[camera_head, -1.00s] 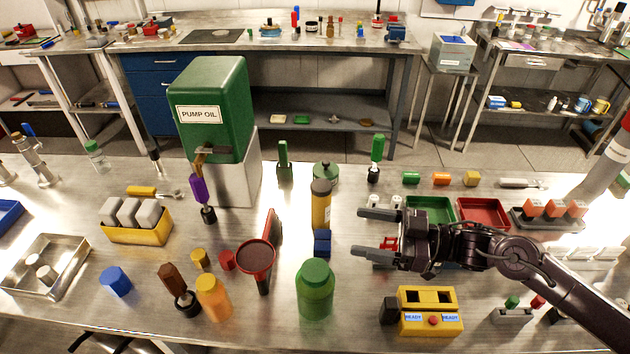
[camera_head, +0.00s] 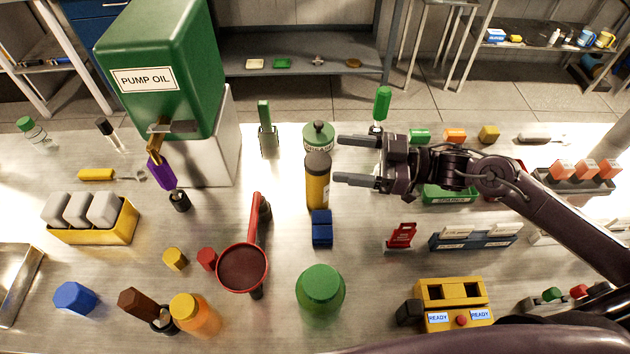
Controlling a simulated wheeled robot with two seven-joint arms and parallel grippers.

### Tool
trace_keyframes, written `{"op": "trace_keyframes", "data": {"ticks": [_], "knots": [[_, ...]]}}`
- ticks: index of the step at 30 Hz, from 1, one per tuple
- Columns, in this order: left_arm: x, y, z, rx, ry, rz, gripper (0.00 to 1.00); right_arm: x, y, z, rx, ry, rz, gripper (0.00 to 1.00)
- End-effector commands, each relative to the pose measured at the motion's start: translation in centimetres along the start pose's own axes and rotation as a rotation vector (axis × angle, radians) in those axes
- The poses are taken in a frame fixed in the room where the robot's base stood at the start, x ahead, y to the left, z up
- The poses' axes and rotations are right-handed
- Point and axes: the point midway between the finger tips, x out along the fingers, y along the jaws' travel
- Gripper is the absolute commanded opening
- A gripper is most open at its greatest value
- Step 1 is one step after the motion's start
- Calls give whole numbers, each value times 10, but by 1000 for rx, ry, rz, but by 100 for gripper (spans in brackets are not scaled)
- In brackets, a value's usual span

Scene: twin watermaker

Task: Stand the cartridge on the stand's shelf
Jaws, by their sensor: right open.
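A yellow cylinder with a dark grey cap (camera_head: 317,192), which looks like the cartridge, stands upright on the steel bench. My right gripper (camera_head: 338,160) is open and empty, its two dark fingers pointing left. The fingertips are just right of the cylinder's upper part; the cylinder is not between them, and I cannot tell whether they touch. No thing is clearly marked as the stand with a shelf; a pale block (camera_head: 213,150) under the green PUMP OIL tank (camera_head: 165,65) is the nearest thing like one. My left gripper is not in view.
A green-lidded jar (camera_head: 318,135) stands right behind the cylinder and a blue block (camera_head: 322,228) in front. A yellow READY box (camera_head: 453,303) is at front right. Bare bench lies left of the cylinder.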

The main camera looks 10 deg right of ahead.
Motion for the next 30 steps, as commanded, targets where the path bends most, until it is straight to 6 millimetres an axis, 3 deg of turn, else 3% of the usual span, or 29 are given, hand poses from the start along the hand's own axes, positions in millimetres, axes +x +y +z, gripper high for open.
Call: {"op": "trace_keyframes", "data": {"ticks": [1,6,10,21,30], "knots": [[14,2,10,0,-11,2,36,0,0,15,0,0,0,72],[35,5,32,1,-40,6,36,0,0,36,0,0,0,72],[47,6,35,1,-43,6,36,0,0,48,0,0,0,72],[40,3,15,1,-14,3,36,33,0,47,0,4,0,72],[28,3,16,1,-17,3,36,74,-1,53,1,2,0,72]]}}
